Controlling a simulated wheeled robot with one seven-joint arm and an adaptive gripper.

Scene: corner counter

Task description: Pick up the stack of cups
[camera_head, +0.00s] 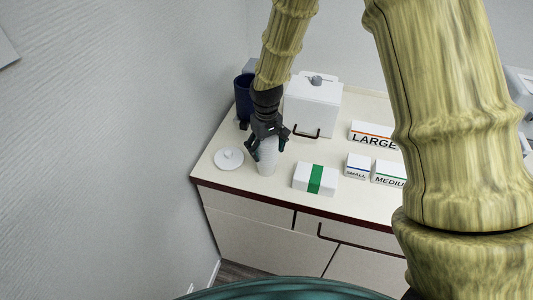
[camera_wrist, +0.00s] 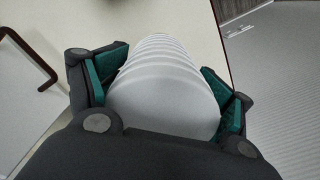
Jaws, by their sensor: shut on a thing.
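The stack of cups (camera_head: 266,160) is white and ribbed, and stands upright on the corner counter near its front left. My gripper (camera_head: 268,148) comes down from above and is shut on the stack of cups. In the wrist view the stack (camera_wrist: 165,90) lies between the two green-padded fingers of my gripper (camera_wrist: 165,88), one on each side. The head view does not clearly show whether the stack's base touches the counter.
A white round lid (camera_head: 229,159) lies left of the stack. A white box with a green band (camera_head: 315,179) lies to its right. Behind stand a white container (camera_head: 312,104) and a dark blue canister (camera_head: 243,97). Boxes labelled LARGE (camera_head: 372,134), SMALL (camera_head: 357,166) and MEDIUM (camera_head: 388,174) stand farther right.

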